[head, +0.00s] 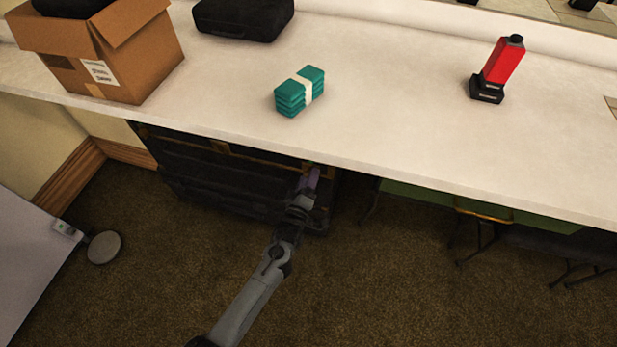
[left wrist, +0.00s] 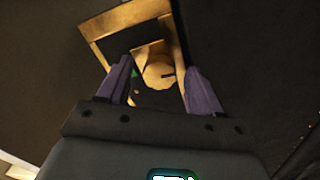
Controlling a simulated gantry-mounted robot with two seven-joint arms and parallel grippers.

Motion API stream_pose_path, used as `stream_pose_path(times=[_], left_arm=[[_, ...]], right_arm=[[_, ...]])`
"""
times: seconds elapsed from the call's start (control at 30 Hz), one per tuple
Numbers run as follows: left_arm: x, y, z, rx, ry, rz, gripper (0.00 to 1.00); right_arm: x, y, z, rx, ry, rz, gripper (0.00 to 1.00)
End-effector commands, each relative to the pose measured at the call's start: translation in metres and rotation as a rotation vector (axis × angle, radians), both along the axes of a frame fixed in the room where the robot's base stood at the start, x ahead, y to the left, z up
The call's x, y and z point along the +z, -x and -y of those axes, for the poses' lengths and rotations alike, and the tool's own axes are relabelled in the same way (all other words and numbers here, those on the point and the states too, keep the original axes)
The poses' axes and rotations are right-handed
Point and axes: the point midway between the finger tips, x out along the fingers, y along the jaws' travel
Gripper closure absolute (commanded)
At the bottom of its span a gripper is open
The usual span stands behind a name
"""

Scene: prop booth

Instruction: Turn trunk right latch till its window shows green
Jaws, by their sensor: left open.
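The dark trunk (head: 205,181) stands on the carpet under the white counter, its top partly hidden by the counter. My left gripper (head: 313,176) is at the right end of its front, covering the right latch in the head view. In the left wrist view, the latch has a brass plate (left wrist: 103,27) and a round brass knob (left wrist: 158,73). The purple fingers of my left gripper (left wrist: 163,88) are apart, one on each side of the knob, with gaps visible. A small green patch (left wrist: 134,72) shows left of the knob, partly hidden by the left finger. My right gripper is out of view.
The counter (head: 400,120) overhangs the trunk. On it are a cardboard box (head: 130,60), a black case (head: 243,18), a teal bundle (head: 290,95) and a red bottle-like object (head: 503,62). Folding chairs (head: 480,235) stand at the right. Open carpet lies in front.

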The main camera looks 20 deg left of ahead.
Motion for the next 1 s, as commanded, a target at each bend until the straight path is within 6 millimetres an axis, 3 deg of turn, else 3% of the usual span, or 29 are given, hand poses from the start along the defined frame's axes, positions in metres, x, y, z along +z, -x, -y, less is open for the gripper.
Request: stream_pose_path(times=[0.5, 0.73, 1.0], left_arm=[[-0.001, 0.081, 0.006, 0.001, 0.001, -0.003, 0.35], [-0.003, 0.098, 0.007, 0.0, 0.0, 0.0, 0.35], [-0.004, 0.1, 0.007, 0.0, 0.0, 0.0, 0.35]], right_arm=[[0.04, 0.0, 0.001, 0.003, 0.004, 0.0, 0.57], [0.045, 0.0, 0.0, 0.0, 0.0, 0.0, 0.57], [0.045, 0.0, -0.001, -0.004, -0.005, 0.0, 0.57]])
